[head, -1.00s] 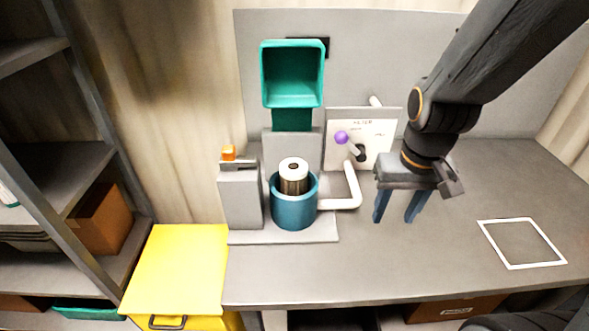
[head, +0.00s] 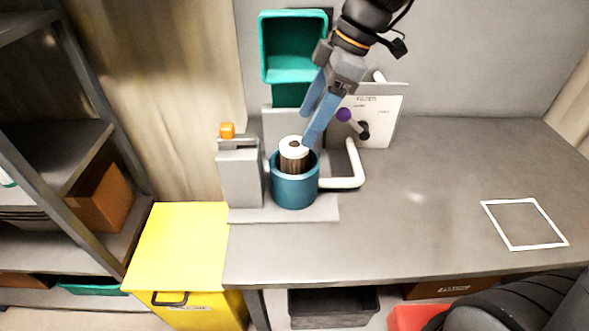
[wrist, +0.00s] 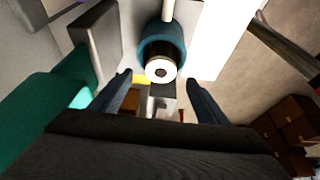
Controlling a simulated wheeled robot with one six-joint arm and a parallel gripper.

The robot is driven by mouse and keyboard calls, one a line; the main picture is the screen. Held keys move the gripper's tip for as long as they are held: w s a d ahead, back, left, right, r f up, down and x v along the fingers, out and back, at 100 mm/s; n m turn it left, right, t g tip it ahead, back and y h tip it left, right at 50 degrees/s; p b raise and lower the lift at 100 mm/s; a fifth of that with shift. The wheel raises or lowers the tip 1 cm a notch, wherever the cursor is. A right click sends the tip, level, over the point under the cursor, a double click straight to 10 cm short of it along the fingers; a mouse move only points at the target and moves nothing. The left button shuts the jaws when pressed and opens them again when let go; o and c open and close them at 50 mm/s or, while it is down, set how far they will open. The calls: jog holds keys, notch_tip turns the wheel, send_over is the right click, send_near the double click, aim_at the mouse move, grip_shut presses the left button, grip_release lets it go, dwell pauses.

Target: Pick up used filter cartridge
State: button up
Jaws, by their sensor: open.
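The used filter cartridge (head: 294,152) has a white ring cap with a dark centre hole and a dark pleated body. It stands upright in the blue round housing (head: 295,193), its top above the rim. My gripper (head: 311,130) is open and tilted, with its blue fingers just above and behind the cartridge. In the wrist view the cartridge cap (wrist: 161,71) shows ahead of the fingers, between them sideways, and I see nothing held. The head view does not show clearly whether a finger touches the cap.
A grey block with an orange top (head: 227,131) stands left of the housing. A white pipe (head: 352,165) and a panel with a purple-knobbed lever (head: 344,115) stand right. A teal bin (head: 292,45) is behind. A yellow bin (head: 180,245) is front left. The right bench is clear around a white square outline (head: 523,247).

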aim_at(294, 144)
jog(key=shift+a+f, duration=0.2)
jog(key=shift+a, duration=0.05)
jog(key=shift+p+x, duration=1.45)
jog(key=shift+x, duration=2.1)
jog(key=shift+s, duration=0.15)
grip_shut()
jog(key=shift+r, duration=0.15)
